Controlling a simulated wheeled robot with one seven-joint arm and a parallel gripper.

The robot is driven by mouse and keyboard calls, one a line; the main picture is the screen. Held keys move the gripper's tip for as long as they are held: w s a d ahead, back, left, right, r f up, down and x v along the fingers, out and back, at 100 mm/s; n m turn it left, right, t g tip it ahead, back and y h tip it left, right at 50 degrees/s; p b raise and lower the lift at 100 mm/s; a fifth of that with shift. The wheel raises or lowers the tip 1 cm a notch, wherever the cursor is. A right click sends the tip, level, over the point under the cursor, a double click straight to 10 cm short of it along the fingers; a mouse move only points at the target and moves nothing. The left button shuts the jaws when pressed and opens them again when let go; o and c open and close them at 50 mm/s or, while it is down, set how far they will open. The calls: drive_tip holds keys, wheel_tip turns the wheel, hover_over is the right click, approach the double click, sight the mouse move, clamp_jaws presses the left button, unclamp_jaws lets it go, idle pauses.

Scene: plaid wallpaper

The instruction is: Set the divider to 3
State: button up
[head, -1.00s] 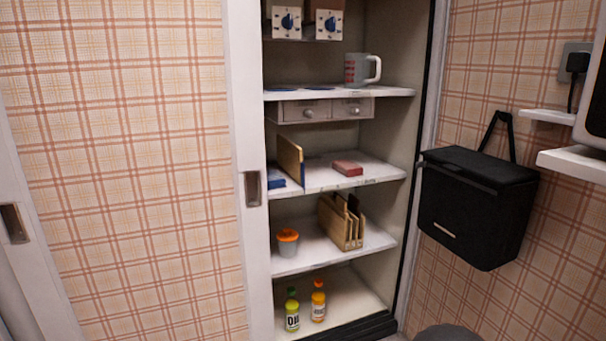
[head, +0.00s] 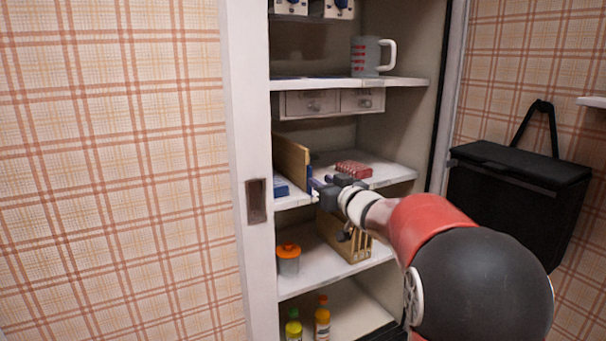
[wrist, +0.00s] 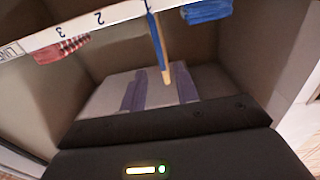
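The divider (head: 292,160) is a thin upright wooden board with a blue front edge, standing on the middle shelf (head: 385,173). In the wrist view the divider (wrist: 159,45) lines up about with the 1 on the shelf's front edge (wrist: 100,28). That edge also bears a 2 and a 3, and the picture is turned over. My gripper (head: 318,188) is at the divider's front edge. In the wrist view my gripper (wrist: 160,90) is open, with the divider's end appearing between its two fingers. Whether they touch it I cannot tell.
A red block (head: 353,169) lies right of the divider, near the 3 in the wrist view. A blue block (head: 281,187) lies on its left. A wooden rack (head: 350,243) and an orange-lidded tub (head: 288,259) stand below. The sliding door's edge (head: 248,120) is close on the left.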

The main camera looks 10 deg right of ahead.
sight(311, 174)
drive_tip(key=x, duration=0.7)
drive_tip(key=shift+w+a, duration=0.1)
drive_tip(key=shift+w, duration=0.1)
clamp_jaws()
